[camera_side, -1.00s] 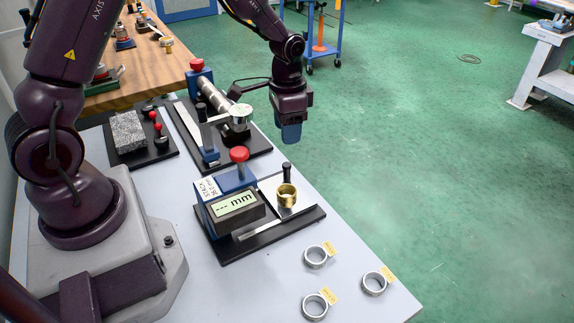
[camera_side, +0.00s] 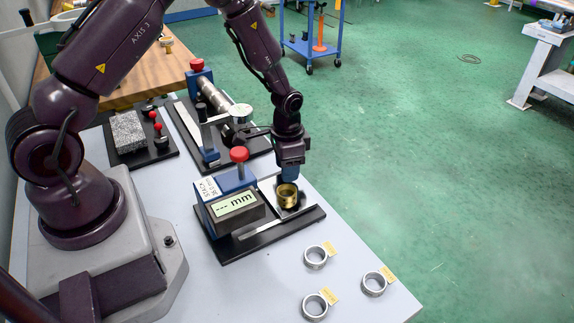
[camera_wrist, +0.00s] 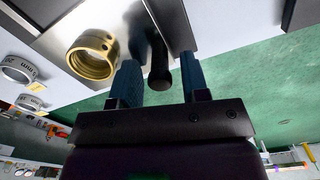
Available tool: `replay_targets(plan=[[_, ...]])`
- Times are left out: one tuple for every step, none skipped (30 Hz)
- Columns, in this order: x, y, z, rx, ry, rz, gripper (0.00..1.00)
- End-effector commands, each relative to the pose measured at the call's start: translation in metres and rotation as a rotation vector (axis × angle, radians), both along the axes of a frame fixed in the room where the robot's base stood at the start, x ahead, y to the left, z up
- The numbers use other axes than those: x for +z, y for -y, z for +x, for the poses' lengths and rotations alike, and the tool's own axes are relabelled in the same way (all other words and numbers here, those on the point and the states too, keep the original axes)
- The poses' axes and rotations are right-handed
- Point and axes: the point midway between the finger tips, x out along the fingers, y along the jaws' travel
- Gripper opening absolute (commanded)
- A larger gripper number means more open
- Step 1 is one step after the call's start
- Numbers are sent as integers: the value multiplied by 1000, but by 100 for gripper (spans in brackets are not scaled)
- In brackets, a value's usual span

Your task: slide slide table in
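The slide table is a bright metal plate (camera_side: 268,188) on the black base of the gauge stand, also seen in the wrist view (camera_wrist: 82,20). A brass ring (camera_side: 287,195) stands on it, also in the wrist view (camera_wrist: 92,55). My gripper (camera_side: 289,176) is low at the far edge of the plate, behind the ring. In the wrist view, its two blue fingers (camera_wrist: 160,78) are apart, with the black handle post (camera_wrist: 160,66) between them. Gaps show on both sides of the post. In the side view the gripper hides the post.
The gauge display (camera_side: 235,205) reads "--- mm", with a red knob (camera_side: 239,154) above it. Several loose steel rings with yellow tags, one of them here (camera_side: 316,257), lie at the table's front right. Another fixture with a shaft (camera_side: 212,97) stands behind.

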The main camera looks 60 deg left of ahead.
Motion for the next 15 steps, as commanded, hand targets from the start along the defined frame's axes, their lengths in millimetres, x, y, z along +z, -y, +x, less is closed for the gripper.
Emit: replay_targets(plan=[[0, 0, 0, 0, 0, 0, 30], [0, 0, 0, 0, 0, 0, 23], [0, 0, 0, 0, 0, 0, 14], [0, 0, 0, 0, 0, 0, 7], [0, 0, 0, 0, 0, 0, 0], [0, 0, 0, 0, 0, 0, 0], [0, 0, 0, 0, 0, 0, 0], [0, 0, 0, 0, 0, 0, 0], [0, 0, -1, 1, -1, 0, 0], [0, 0, -2, 1, -1, 0, 0], [0, 0, -4, 1, -2, 0, 0], [0, 0, -9, 1, -3, 0, 0], [0, 0, -13, 1, -3, 0, 0], [0, -1, -18, 1, -3, 0, 0], [0, -1, -25, 1, -5, 0, 0]])
